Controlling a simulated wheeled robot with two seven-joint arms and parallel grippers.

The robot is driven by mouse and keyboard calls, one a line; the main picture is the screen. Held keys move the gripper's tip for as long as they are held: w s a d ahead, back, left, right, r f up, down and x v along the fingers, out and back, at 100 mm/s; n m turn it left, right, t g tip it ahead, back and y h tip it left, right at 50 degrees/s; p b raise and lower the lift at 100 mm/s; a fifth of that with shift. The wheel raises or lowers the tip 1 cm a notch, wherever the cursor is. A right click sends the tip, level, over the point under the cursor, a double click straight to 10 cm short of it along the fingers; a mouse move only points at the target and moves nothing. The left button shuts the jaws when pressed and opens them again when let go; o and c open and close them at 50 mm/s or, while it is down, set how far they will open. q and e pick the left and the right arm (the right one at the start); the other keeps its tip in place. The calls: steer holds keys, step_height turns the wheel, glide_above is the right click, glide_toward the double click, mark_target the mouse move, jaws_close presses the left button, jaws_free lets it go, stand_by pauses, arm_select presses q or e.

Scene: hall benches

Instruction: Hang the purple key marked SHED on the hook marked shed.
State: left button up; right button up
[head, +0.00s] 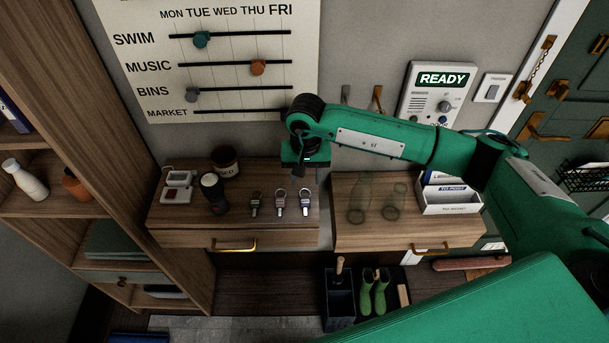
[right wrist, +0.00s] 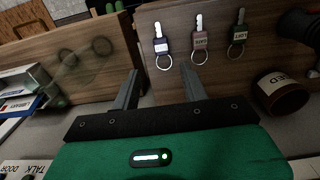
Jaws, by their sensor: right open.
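Three keys with tags lie in a row on the left wooden cabinet top (head: 180,232). The one with a blue-purple tag (head: 305,203) is rightmost; it also shows in the right wrist view (right wrist: 161,45), its lettering too small to read. Beside it lie a pinkish-tagged key (right wrist: 200,42) and a dark-tagged key (right wrist: 238,35). My right gripper (head: 308,176) is open and empty above the cabinet, just behind the keys; its fingers (right wrist: 160,75) point toward the blue-purple key's ring. A grey hook (head: 345,93) and a brass hook (head: 378,98) are on the wall; I see no readable hook labels.
My right arm passes just below the hooks.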

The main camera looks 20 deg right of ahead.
steer(key=b, duration=0.2)
glide_above(305, 202)
steer(key=shift+f, duration=2.5)
step_height(305, 202, down, 5)
steer(key=b, duration=0.4)
jaws_close()
steer(key=shift+r+p, duration=0.95)
steer(key=shift+r, duration=3.1)
